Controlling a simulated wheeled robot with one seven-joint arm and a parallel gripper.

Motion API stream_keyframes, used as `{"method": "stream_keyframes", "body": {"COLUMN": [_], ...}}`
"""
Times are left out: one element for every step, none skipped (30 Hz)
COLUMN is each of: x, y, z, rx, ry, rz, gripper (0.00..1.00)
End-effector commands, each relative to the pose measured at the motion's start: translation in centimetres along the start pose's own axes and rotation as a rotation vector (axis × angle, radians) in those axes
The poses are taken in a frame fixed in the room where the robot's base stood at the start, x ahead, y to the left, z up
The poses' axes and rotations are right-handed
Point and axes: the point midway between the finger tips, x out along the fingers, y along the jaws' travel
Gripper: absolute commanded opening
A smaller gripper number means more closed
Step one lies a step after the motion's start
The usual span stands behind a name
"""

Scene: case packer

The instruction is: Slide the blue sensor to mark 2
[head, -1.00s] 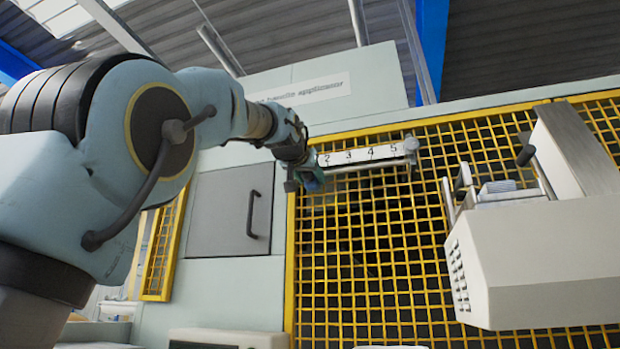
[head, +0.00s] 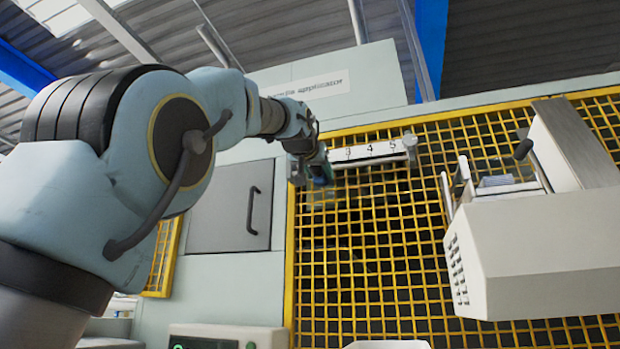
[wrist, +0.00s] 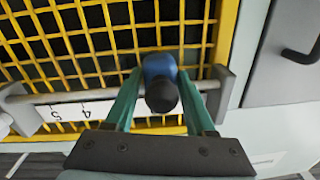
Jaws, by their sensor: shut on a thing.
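The blue sensor (wrist: 160,65), with a dark round end, sits on a rail (wrist: 95,97) in the wrist view. My gripper (wrist: 160,82) has its two teal fingers closed on either side of it. In the head view, my gripper (head: 318,168) is at the left part of the numbered scale (head: 368,150). Marks 3, 4 and 5 show to its right; mark 2 is hidden behind my gripper. A bit of the blue sensor (head: 325,179) shows below it. In the wrist view, marks 4 and 5 lie to the left of the sensor.
A yellow mesh guard (head: 370,250) lies behind the rail. The rail ends in a bracket (head: 410,146) at the right. A grey cabinet door (head: 230,207) with a dark handle is to the left. A beige machine housing (head: 530,250) juts out at the right.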

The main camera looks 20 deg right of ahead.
Motion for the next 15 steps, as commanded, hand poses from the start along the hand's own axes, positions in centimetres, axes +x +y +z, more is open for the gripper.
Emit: {"method": "stream_keyframes", "body": {"x": [-0.04, -0.07, -0.09, -0.09, -0.1, -0.1, -0.1, -0.09, -0.09, -0.09, -0.09, -0.09, -0.09, -0.09, -0.09], "y": [0.65, 0.83, 0.94, 0.98, 0.98, 0.95, 0.93, 0.92, 0.91, 0.91, 0.9, 0.89, 0.89, 0.9, 0.92], "z": [-0.04, -0.14, -0.22, -0.26, -0.3, -0.32, -0.32, -0.32, -0.32, -0.31, -0.31, -0.32, -0.31, -0.3, -0.29], "rx": [0.006, 0.006, 0.005, 0.004, 0.004, 0.003, 0.003, 0.003, 0.003, 0.004, 0.004, 0.004, 0.004, 0.003, 0.003], "ry": [0.007, 0.007, 0.007, 0.006, 0.006, 0.005, 0.005, 0.005, 0.005, 0.005, 0.005, 0.005, 0.005, 0.004, 0.004], "rz": [-0.001, -0.002, -0.003, -0.003, -0.003, -0.003, -0.003, -0.003, -0.003, -0.003, -0.004, -0.004, -0.003, -0.003, -0.003], "gripper": [0.0, 0.0, 0.0, 0.0, 0.0, 0.0, 0.0, 0.0, 0.0, 0.0, 0.0, 0.58, 0.62, 0.65, 0.68]}}
